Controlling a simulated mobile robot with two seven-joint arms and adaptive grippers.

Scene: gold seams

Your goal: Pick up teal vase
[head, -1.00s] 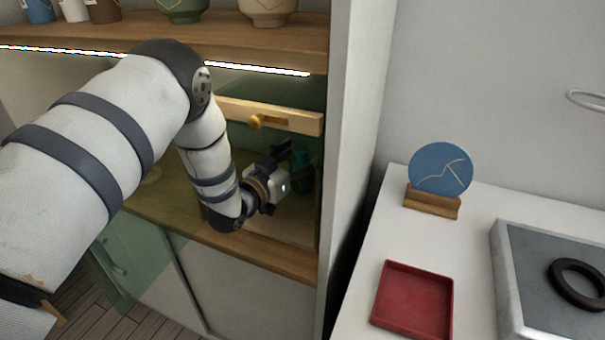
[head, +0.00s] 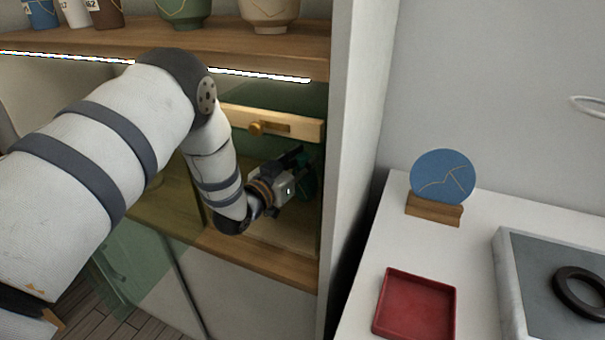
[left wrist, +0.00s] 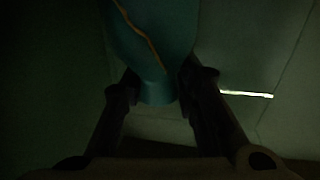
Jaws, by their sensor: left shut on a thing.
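The teal vase (head: 307,182) stands inside the cabinet compartment, at its right side under the drawer, mostly hidden by my gripper in the head view. In the left wrist view the teal vase (left wrist: 155,45) shows a gold seam and narrows towards the fingers. My left gripper (head: 300,172) reaches into the compartment and is shut on the vase. In the left wrist view the left gripper's (left wrist: 157,85) two fingers sit on either side of the vase's narrow part. The view is dark, so I cannot tell whether the vase touches the shelf. My right gripper is not in view.
A drawer front (head: 270,123) with a round knob sits just above my left gripper. The white cabinet side wall (head: 355,150) is close on the right. Pots line the upper shelf (head: 180,47). A red tray (head: 415,303) and a blue disc (head: 442,177) are on the white table.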

